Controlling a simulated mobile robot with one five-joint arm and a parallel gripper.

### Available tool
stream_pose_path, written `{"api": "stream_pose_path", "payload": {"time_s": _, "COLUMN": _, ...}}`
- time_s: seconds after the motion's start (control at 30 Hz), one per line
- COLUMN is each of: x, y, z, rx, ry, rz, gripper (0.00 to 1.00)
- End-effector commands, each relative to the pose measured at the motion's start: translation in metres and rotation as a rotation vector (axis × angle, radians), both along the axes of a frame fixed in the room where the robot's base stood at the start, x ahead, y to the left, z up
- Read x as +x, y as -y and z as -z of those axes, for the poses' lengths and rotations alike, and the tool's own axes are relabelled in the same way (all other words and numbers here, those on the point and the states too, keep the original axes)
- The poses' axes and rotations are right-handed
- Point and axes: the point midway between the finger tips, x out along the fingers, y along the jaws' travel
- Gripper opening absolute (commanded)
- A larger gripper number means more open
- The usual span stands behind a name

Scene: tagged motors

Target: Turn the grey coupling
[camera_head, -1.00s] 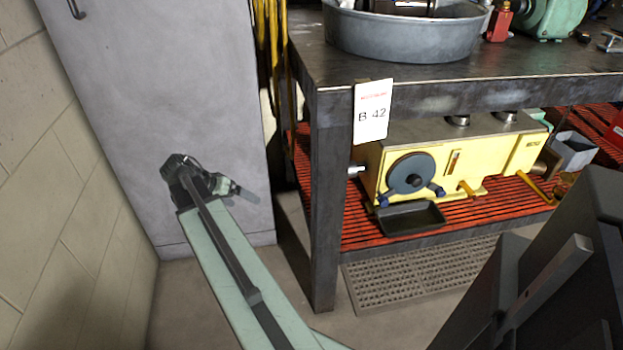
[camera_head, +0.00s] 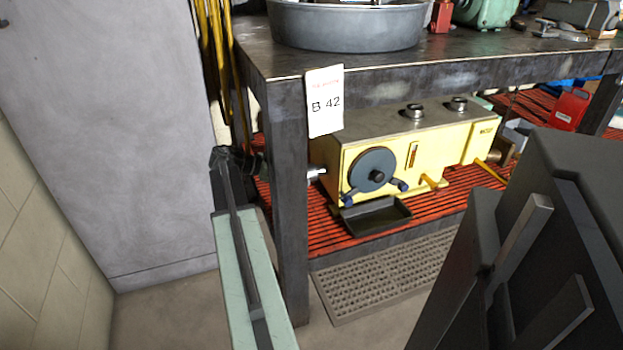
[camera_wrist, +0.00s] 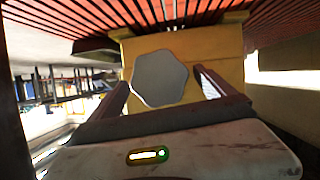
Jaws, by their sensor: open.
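The grey coupling (camera_wrist: 160,78) shows nearly end-on in the wrist view as a flat, lobed grey face in front of the machine's yellow end wall. In the head view it is a small pale stub (camera_head: 317,173) on the left end of the yellow machine (camera_head: 430,150), beside the bench leg. My gripper (camera_wrist: 161,82) is open, with one finger to each side of the coupling in the picture. I cannot tell how far the fingertips are from it. In the head view my gripper is small, dark and partly hidden by the bench leg.
The dark bench leg (camera_head: 290,220) stands close to the right of my arm. A grey cabinet (camera_head: 110,130) and block wall are at left. Yellow hoses (camera_head: 218,60) hang behind my wrist. The machine sits on a red slatted shelf (camera_head: 335,238) with a black tray (camera_head: 375,216).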

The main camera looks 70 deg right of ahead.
Motion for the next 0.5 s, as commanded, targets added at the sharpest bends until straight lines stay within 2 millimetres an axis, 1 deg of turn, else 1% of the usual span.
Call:
{"api": "stream_pose_path", "payload": {"time_s": 0.03, "x": -0.009, "y": 0.005, "z": 0.009, "rx": 0.000, "ry": 0.000, "rz": 0.003, "gripper": 0.93}}
{"api": "stream_pose_path", "payload": {"time_s": 0.2, "x": -0.031, "y": 0.020, "z": 0.019, "rx": 0.000, "ry": -0.001, "rz": 0.002, "gripper": 0.93}}
{"api": "stream_pose_path", "payload": {"time_s": 0.33, "x": -0.040, "y": 0.026, "z": 0.022, "rx": 0.001, "ry": -0.001, "rz": 0.001, "gripper": 0.93}}
{"api": "stream_pose_path", "payload": {"time_s": 0.5, "x": -0.042, "y": 0.028, "z": 0.021, "rx": 0.001, "ry": -0.001, "rz": 0.000, "gripper": 0.93}}
